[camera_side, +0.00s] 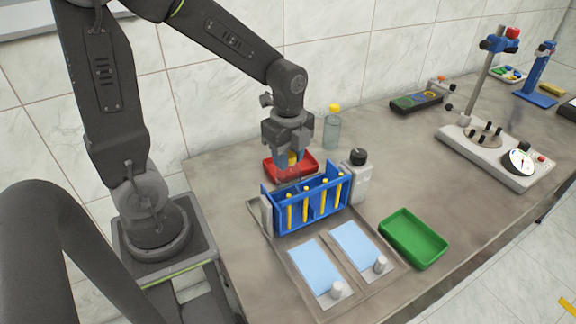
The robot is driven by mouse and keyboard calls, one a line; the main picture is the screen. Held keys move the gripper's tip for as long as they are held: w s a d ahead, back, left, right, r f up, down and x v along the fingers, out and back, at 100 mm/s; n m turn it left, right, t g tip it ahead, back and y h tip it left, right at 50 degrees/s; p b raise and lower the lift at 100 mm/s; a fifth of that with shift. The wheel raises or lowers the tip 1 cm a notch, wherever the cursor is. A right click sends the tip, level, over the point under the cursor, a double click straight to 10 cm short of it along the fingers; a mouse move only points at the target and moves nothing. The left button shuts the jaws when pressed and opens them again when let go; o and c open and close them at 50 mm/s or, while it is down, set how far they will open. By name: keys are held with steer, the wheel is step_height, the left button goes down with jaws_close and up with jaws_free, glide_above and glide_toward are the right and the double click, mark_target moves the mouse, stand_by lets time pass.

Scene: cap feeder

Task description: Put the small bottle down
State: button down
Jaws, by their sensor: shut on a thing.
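My gripper (291,154) points down over the red tray (307,163). It is shut on a small bottle whose yellow cap (292,159) shows between the fingers. The bottle's body looks clear and is hard to make out against the red tray. I cannot tell whether its base touches the tray.
A blue rack (310,211) with several yellow-topped tubes stands just in front of the red tray. A white bottle with a black cap (357,177) and a clear bottle with a yellow cap (332,130) stand to the right. A green tray (413,239) lies front right, with open bench beyond.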

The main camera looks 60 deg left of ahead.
mark_target(289, 182)
steer(key=shift+f, duration=1.65)
steer(key=c, duration=0.8)
jaws_free()
